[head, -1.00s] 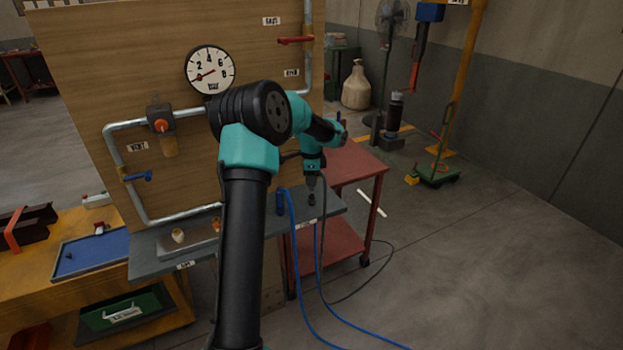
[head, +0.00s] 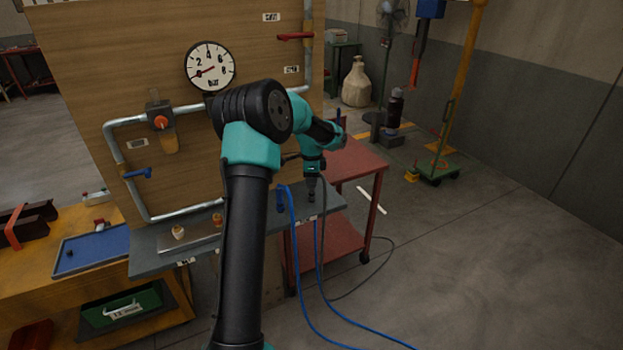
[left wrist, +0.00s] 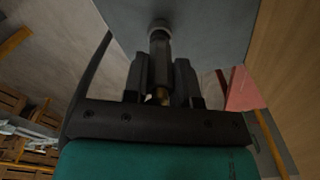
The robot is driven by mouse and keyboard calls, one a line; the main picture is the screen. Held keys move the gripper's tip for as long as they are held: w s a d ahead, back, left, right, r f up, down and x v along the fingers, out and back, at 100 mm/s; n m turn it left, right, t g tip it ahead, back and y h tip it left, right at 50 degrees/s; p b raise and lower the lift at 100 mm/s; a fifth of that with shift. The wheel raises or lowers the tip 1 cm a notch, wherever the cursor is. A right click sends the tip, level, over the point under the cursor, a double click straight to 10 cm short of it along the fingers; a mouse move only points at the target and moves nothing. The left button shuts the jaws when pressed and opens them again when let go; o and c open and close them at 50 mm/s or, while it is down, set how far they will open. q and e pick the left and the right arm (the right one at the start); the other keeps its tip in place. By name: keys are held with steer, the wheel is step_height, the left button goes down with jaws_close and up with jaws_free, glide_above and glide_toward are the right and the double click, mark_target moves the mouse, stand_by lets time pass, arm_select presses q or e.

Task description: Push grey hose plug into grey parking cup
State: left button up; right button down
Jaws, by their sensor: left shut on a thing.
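My left gripper (head: 312,181) points down over the right end of the grey shelf (head: 330,203). It is shut on the grey hose plug (left wrist: 160,45), which stands upright between the fingers (left wrist: 161,80) in the left wrist view. The grey parking cup (head: 311,197) is a small dark ring directly under the plug. The plug's lower end meets a round grey rim (left wrist: 160,25); how deep it sits in the cup I cannot tell. The grey hose (head: 323,230) hangs from the plug over the shelf's front edge. My right gripper is not in view.
A blue plug (head: 281,198) with a blue hose (head: 297,270) stands just left of my gripper. The pipe board (head: 255,40) rises behind the shelf. A red cart (head: 360,160) stands to the right.

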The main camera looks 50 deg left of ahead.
arm_select(q)
steer(key=shift+f, duration=0.45)
stand_by(0.4)
steer(key=o, duration=1)
step_height(320, 180, up, 18)
steer(key=shift+f, duration=0.25)
stand_by(0.5)
